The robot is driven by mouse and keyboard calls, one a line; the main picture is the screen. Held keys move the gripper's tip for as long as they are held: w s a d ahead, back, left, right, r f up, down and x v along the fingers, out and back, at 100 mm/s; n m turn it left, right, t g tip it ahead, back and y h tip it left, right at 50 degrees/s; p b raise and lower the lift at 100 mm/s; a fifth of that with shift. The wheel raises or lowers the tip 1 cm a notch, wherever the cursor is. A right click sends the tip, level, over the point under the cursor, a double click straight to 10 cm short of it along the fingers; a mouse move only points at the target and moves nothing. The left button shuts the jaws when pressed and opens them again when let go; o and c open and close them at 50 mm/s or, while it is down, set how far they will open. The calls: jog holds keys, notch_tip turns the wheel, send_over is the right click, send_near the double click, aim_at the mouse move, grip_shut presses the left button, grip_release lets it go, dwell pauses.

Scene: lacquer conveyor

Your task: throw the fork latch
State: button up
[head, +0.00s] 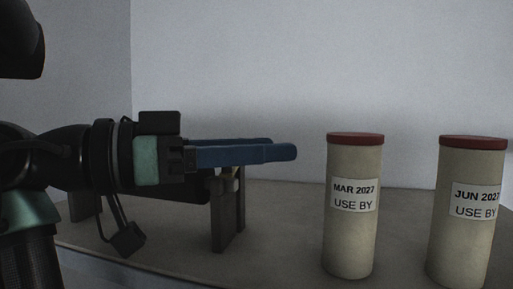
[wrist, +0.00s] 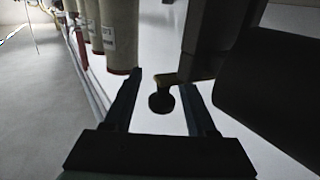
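My gripper (head: 283,147) reaches to the right in the head view with its two blue fingers level. In the wrist view the gripper (wrist: 162,80) is open, its fingers spread apart. A round dark knob (wrist: 162,103) on a short stem lies between the fingers in that view, with a gap visible on each side. A small yellowish piece shows at the stem's top. I take this to be part of the fork latch. In the head view a dark bracket post (head: 220,225) stands below the fingers, with a small pale part near its top. The fingers hide much of it.
Two cream canisters with red lids stand at the right, one labelled MAR 2027 (head: 352,235) and one JUN 2027 (head: 466,240). The nearer one is just right of my fingertips in the head view. A large dark body (wrist: 275,90) fills the wrist view's right side.

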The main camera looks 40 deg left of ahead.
jog(key=shift+a, duration=0.1)
jog(key=v, duration=1.3)
jog(key=shift+c, duration=0.4)
